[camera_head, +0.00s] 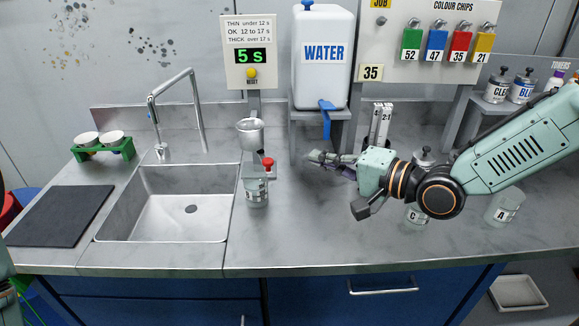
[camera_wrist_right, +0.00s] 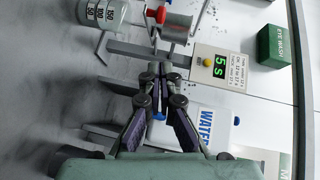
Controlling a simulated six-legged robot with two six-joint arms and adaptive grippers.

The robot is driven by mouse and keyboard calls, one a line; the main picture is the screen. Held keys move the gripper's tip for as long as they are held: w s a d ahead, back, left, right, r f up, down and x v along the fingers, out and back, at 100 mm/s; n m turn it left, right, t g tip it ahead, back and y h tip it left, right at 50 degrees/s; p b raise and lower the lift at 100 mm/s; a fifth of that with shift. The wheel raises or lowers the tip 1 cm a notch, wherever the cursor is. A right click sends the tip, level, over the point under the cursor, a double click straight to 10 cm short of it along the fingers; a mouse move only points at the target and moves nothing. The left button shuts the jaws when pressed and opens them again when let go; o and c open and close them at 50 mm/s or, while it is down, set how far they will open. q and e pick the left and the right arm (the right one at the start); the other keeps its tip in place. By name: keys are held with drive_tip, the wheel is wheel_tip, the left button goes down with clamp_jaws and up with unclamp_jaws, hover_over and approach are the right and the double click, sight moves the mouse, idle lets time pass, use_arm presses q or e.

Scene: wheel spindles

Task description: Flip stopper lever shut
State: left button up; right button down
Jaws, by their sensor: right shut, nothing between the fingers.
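The metal flow cup (camera_head: 250,134) hangs on a stand below the timer, and it also shows at the top of the wrist view (camera_wrist_right: 177,28). The red-ended stopper lever (camera_head: 267,163) is just below the cup on its right side; the wrist view shows the red part (camera_wrist_right: 157,14) beside the cup. A clear graduated beaker (camera_head: 256,191) stands under the cup. My right gripper (camera_head: 312,157) is shut and empty, to the right of the lever and apart from it. In the wrist view its fingertips (camera_wrist_right: 160,70) meet. My left gripper is out of view.
The timer (camera_head: 249,55) reads 5 s. The water tank (camera_head: 323,60) with its blue tap (camera_head: 326,108) is on a shelf behind my right gripper. The sink (camera_head: 180,205) is left of the beaker. Beakers C (camera_head: 417,216) and A (camera_head: 503,208) stand at right. The front counter centre is clear.

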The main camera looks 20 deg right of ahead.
drive_tip(key=w+a+f+b, duration=0.1)
drive_tip(key=w+a+b, duration=0.1)
drive_tip(key=a, duration=0.4)
drive_tip(key=shift+w+f, duration=0.15)
drive_tip(key=shift+w, duration=0.4)
drive_tip(key=shift+d, duration=0.1)
idle(0.4)
